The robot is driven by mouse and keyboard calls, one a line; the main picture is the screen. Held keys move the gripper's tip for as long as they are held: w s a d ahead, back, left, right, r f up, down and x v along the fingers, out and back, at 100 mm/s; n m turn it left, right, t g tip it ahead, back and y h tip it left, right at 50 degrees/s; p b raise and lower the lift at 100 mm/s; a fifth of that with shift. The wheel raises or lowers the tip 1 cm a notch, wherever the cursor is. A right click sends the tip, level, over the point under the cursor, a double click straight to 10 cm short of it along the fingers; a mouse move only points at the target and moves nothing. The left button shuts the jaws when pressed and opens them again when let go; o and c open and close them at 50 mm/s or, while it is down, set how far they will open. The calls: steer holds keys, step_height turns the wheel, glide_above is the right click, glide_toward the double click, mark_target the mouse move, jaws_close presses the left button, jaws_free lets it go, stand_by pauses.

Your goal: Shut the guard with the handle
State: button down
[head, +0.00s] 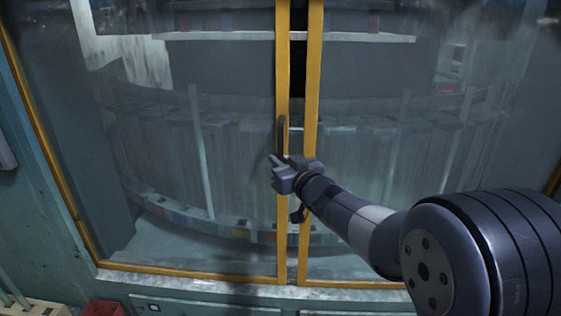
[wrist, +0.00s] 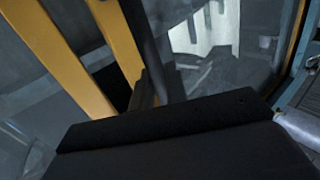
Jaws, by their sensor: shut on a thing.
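The guard is a pair of large glass panels in yellow frames. The left panel's frame edge (head: 283,60) and the right panel's frame edge (head: 313,60) stand close together with a narrow dark gap between them. A dark upright handle (head: 282,132) is at the inner edge of the left panel. My gripper (head: 279,170) is shut on the handle around its middle and hides part of it. In the wrist view the dark handle (wrist: 150,45) runs down behind my gripper's dark body, beside the yellow bars (wrist: 118,40).
Behind the glass are shelves and a curved row of panels, partly mixed with reflections. A pale sill (head: 200,280) runs below the frames. A red box (head: 103,308) and a light-coloured crate (head: 45,308) stand at the lower left.

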steer(key=shift+d, duration=0.1)
stand_by(0.3)
steer(key=shift+d+p, duration=0.6)
steer(key=shift+d, duration=0.35)
steer(key=c, duration=1.8)
jaws_free()
steer(key=shift+o, duration=1.4)
steer(key=shift+d, duration=0.15)
steer(key=b+v, duration=0.1)
steer(key=v, duration=0.9)
steer(key=shift+s+d, duration=0.1)
steer(key=shift+s, duration=0.3)
steer(key=shift+w, duration=0.1)
